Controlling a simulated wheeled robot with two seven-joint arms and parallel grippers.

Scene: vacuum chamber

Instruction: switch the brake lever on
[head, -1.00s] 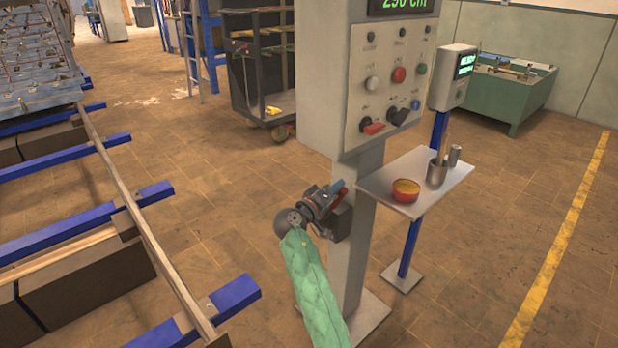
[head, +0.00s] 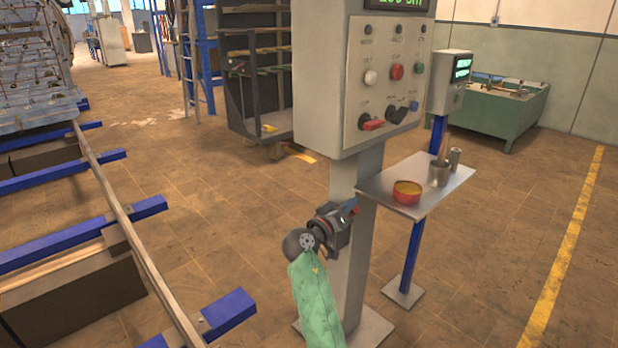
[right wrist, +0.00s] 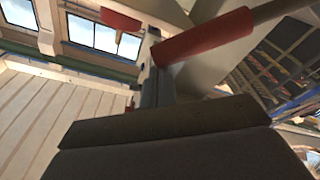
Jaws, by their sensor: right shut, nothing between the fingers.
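My right gripper (head: 344,214) is in front of the grey column (head: 352,265), below the control box. It is shut and empty. In the right wrist view its dark jaws (right wrist: 165,125) fill the bottom. A red cylindrical grip on a grey rod (right wrist: 205,45), which looks like the lever, lies just beyond the jaws and slants up to the right. I cannot tell whether they touch. In the head view, only a small red bit (head: 354,205) shows by the fingertips; the gripper hides the rest. My left gripper is not in view.
The control box (head: 325,75) carries several buttons, a red-handled switch (head: 373,124) and a black one (head: 398,114). A small shelf (head: 440,195) with a red tin (head: 407,192) and a metal cup (head: 438,173) juts out right of the column. Blue rails (head: 95,235) lie at left.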

